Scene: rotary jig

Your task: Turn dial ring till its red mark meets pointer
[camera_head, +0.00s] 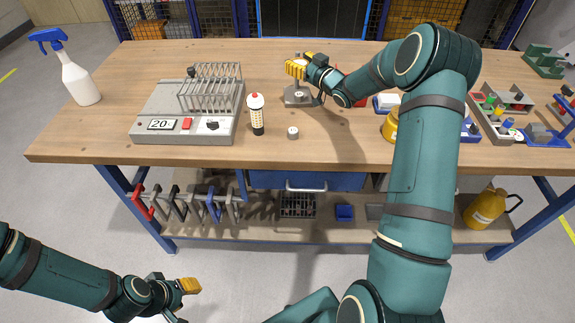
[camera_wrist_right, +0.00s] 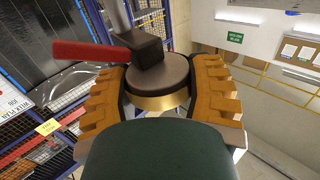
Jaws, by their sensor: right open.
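The rotary jig (camera_head: 297,97) stands on the bench near the back, a grey base with a post. My right gripper (camera_head: 300,64) is at its top, with its yellow fingers around the upper part. In the right wrist view, a round dark-topped part with a brass band (camera_wrist_right: 158,103) lies between the two open fingers. A dark block on a grey post and a red bar (camera_wrist_right: 90,52) pointing left show over it. I cannot make out a red mark on the ring. My left gripper (camera_head: 180,297) is low at the front, away from the bench; its finger opening is unclear.
A grey device with a wire rack (camera_head: 160,107) and a spray bottle (camera_head: 76,80) stand at left. A parts tray (camera_head: 492,125) is at right.

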